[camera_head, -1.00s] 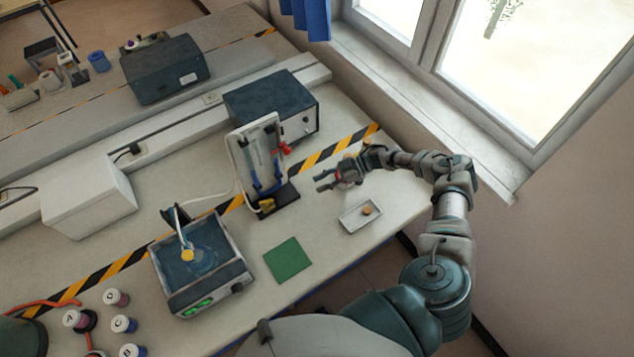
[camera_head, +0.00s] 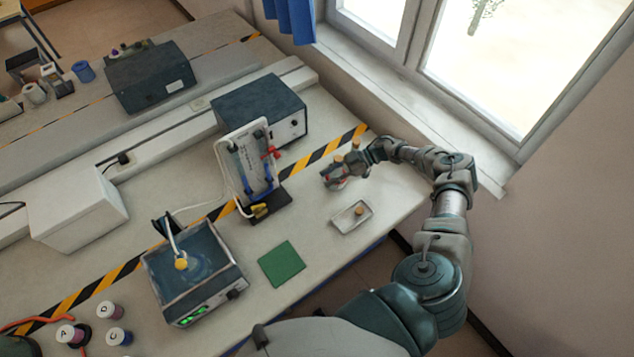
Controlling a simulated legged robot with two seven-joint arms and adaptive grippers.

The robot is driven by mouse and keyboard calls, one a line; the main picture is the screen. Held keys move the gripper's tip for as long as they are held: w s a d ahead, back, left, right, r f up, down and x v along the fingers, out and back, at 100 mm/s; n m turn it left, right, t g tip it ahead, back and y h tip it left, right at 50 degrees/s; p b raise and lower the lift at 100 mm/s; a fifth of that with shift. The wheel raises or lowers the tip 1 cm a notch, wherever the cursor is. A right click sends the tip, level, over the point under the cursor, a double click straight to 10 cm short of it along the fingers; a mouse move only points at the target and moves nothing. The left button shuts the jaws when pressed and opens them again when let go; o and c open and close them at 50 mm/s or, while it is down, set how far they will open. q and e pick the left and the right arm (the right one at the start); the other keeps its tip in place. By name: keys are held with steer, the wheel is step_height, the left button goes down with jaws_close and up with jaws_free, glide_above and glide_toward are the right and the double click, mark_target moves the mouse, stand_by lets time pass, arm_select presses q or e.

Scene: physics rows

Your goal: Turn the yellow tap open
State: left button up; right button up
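An upright white panel (camera_head: 240,165) stands on a dark base (camera_head: 272,207) near the middle of the bench. A small yellow tap (camera_head: 260,210) is low at its front, by the base. A red tap (camera_head: 272,153) is higher on its right side, and blue parts show low on it. The yellow tap's handle angle is too small to tell. My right gripper (camera_head: 332,177) is to the right of the panel, apart from it, above the bench. Its fingers look spread and empty. My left gripper is out of view.
A water bath (camera_head: 195,273) with a yellow disc stands left of the panel. A green mat (camera_head: 281,264) and a small tray (camera_head: 342,222) lie in front. A dark box (camera_head: 262,105) stands behind. Brown-topped things (camera_head: 339,158) are close behind my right gripper.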

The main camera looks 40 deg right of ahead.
steer(key=v, duration=0.6)
steer(key=shift+d+f, duration=0.1)
